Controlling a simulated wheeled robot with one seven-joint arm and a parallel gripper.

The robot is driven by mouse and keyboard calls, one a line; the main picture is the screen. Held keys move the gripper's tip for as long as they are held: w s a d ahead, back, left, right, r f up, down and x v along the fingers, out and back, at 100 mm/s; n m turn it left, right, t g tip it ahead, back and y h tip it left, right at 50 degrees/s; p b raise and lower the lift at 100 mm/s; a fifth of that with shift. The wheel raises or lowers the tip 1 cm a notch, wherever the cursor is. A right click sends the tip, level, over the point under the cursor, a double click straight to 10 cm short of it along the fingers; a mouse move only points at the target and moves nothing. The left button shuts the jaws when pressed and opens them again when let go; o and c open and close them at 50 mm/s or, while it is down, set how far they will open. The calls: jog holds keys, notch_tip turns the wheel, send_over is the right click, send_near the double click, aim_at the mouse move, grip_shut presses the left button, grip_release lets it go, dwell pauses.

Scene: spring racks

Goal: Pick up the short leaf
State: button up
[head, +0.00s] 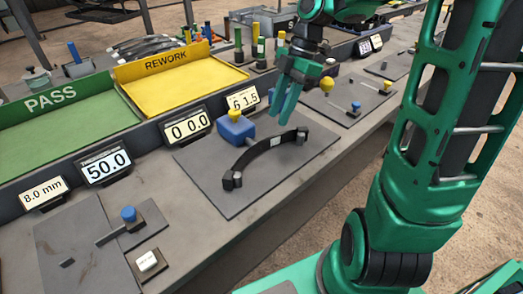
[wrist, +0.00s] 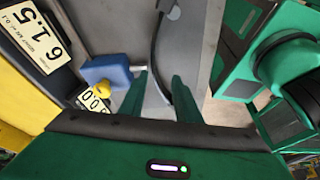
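A dark curved leaf (head: 262,153) with a pale label lies on a grey plate (head: 215,186) in the head view. It has a small dark block at each end. I cannot tell from its length whether it is the short leaf. My gripper (head: 281,118) is above the far part of this leaf, fingers pointing down. In the wrist view, my gripper (wrist: 160,78) has its two green fingers apart, with the dark leaf (wrist: 155,55) running in the gap between them as seen from above. I cannot tell whether the fingers touch it.
A blue block with a yellow knob (head: 236,127) stands beside the leaf, close to my left finger in the wrist view. Number displays (head: 187,126) line the back. Behind are a green PASS tray (head: 60,103) and a yellow REWORK tray (head: 180,75). More leaves (head: 150,46) lie farther back.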

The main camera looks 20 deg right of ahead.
aim_at(263, 141)
jog(key=shift+w+a+f+n, duration=0.15)
jog(key=shift+w+a+n, duration=0.4)
jog(key=shift+n, duration=0.35)
jog(key=shift+x, duration=5.2)
grip_shut()
